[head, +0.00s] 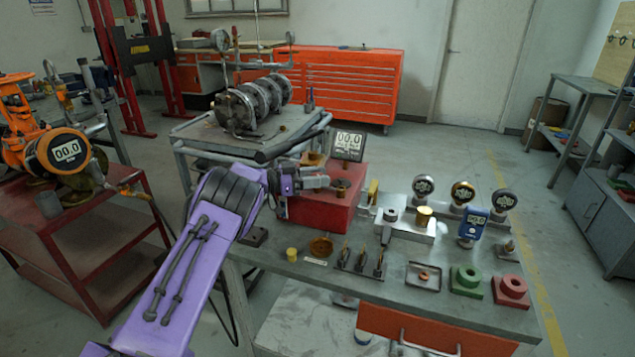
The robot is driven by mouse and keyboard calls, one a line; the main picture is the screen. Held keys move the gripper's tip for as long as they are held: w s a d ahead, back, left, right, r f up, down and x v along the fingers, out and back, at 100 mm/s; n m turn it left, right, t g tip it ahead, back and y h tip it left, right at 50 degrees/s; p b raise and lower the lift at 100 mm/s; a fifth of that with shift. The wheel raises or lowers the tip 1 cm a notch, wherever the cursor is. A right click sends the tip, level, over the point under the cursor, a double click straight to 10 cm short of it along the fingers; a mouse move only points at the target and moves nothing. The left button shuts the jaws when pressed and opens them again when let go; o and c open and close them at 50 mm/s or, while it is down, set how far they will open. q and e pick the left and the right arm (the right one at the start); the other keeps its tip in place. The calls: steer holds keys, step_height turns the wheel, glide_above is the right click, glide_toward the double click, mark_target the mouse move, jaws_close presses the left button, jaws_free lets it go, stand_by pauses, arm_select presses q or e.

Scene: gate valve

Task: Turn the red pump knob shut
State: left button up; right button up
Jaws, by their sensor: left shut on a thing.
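The red pump (318,215) is a red block standing at the back left of the workbench, with a square gauge (348,145) reading 00.0 above it. Brass fittings (342,188) show on its top. My left gripper (318,182) comes in from the left on the purple arm and sits at the top of the red pump, shut on its knob. The gripper's fingers mostly hide the knob, so I cannot tell how far it is turned. My right gripper is not in view.
The workbench (400,275) carries round gauges, a blue meter (473,224), a small tray (424,277), a green block (467,281) and a red block (511,291). A red cart (90,250) with an orange machine (40,140) stands left. A grey cart (200,140) with a metal assembly is behind.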

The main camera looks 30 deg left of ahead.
arm_select(q)
steer(key=shift+r, duration=0.1)
stand_by(0.4)
steer(key=o, duration=1)
steer(key=shift+c, duration=0.2)
steer(key=shift+s+a, duration=0.1)
steer(key=shift+a, duration=0.05)
steer(key=b+v, duration=0.2)
steer(key=v, duration=0.8)
steer(key=shift+a, duration=0.15)
